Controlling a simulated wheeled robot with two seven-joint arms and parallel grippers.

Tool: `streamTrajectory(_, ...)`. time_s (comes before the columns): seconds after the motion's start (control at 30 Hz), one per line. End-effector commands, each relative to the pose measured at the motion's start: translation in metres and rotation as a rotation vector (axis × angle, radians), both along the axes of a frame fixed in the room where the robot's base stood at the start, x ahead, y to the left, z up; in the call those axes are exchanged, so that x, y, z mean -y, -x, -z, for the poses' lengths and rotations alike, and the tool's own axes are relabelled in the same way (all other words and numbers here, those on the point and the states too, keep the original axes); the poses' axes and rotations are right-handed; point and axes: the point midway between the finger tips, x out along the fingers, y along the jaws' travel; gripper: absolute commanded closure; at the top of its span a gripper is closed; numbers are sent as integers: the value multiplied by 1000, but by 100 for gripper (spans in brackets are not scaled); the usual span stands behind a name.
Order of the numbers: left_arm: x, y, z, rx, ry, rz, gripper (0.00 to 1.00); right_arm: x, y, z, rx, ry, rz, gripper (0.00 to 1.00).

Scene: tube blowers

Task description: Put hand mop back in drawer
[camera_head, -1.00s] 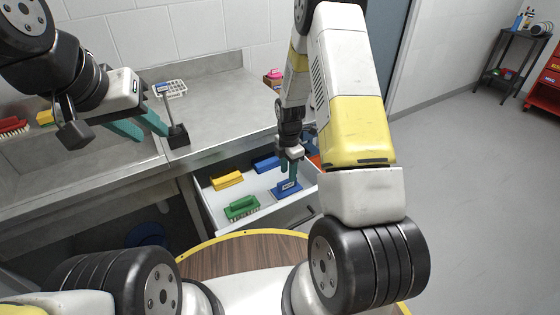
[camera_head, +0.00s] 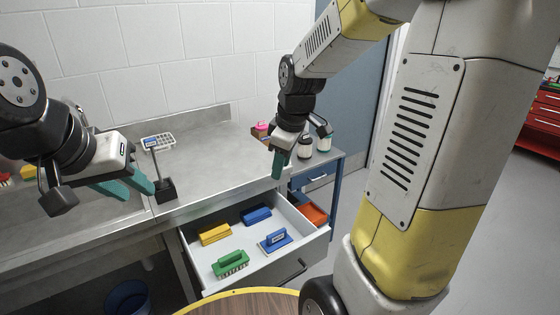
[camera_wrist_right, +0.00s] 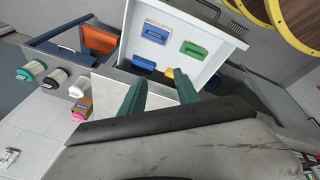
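The hand mop, a blue block with a handle (camera_head: 275,240), lies in the front right part of the open white drawer (camera_head: 205,272). It also shows in the right wrist view (camera_wrist_right: 155,32), apart from my fingers. My right gripper (camera_head: 278,166) is above the drawer's back edge, clear of the mop. In the right wrist view its two green fingers (camera_wrist_right: 160,78) are spread with nothing between them. My left gripper (camera_head: 137,186) hangs over the counter at the left, its green fingers apart and empty.
The drawer also holds a green brush (camera_head: 230,263), a yellow brush (camera_head: 215,234) and another blue item (camera_head: 256,214). A blue cart (camera_head: 320,172) with jars stands right of the drawer. A black stand (camera_head: 165,188) is on the counter beside my left gripper.

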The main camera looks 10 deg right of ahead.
Motion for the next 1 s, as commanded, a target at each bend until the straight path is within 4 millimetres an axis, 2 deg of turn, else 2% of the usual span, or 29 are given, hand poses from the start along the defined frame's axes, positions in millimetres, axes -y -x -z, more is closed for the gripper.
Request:
streamTrajectory(0.03, 0, 0, 0, 0, 0, 0, 67, -1, 17, -20, 31, -39, 89, 62)
streamTrajectory(0.2, 0, 0, 0, 0, 0, 0, 67, -6, 77, -63, 88, -200, 412, 62)
streamTrajectory(0.3, 0, 0, 0, 0, 0, 0, 67, -10, 108, -77, 108, -294, 571, 62)
streamTrajectory(0.43, 0, 0, 0, 0, 0, 0, 67, -13, 136, -85, 120, -391, 719, 62)
streamTrajectory(0.6, 0, 0, 0, 0, 0, 0, 67, -15, 151, -87, 122, -447, 804, 62)
streamTrajectory(1.0, 0, 0, 0, 0, 0, 0, 67, -15, 151, -87, 121, -452, 812, 62)
